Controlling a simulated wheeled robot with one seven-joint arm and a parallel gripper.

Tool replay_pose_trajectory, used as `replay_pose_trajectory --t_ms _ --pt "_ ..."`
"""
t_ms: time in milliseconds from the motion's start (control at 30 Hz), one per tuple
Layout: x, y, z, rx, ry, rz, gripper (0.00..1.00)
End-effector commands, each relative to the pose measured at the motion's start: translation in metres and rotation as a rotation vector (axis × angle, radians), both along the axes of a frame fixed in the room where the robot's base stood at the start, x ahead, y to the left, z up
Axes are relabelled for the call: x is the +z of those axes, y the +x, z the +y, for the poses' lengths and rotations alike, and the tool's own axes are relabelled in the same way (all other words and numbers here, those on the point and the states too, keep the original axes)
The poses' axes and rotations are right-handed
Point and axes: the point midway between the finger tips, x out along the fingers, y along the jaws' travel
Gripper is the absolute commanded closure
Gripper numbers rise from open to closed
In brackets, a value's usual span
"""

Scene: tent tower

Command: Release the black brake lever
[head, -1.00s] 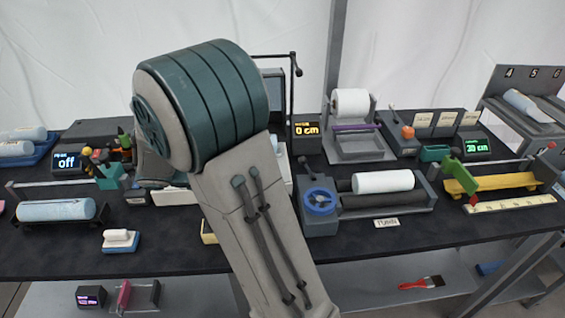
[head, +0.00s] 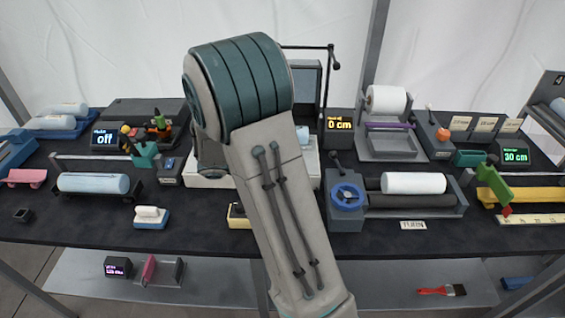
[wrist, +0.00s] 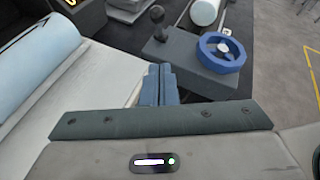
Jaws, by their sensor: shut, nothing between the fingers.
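The black brake lever appears as a short stalk with a dark ball knob (head: 335,156) on the grey box with the blue handwheel (head: 347,197). In the wrist view the black knob (wrist: 157,13) and its stalk stand at the far left part of the box, left of the blue handwheel (wrist: 221,52). My gripper (wrist: 160,72) is shut and empty. Its fingertips are in front of the grey box's near edge, apart from the lever. In the head view my arm hides the gripper.
A white roll (head: 413,183) lies on the dark rollers right of the handwheel. In the wrist view, a white sheet with a pale blue roll (wrist: 35,55) fills the left. A screen reading 0 cm (head: 339,122) stands behind the lever. Other small machines crowd the dark table.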

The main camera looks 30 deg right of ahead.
Motion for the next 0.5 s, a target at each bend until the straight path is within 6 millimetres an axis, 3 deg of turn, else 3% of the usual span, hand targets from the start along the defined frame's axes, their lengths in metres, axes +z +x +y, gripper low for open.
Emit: replay_pose_trajectory --t_ms 200,500 --pt "-0.014 -0.009 -0.042 -0.003 0.001 0.001 1.00" --pt "-0.001 -0.009 -0.072 -0.001 0.001 -0.001 1.00"
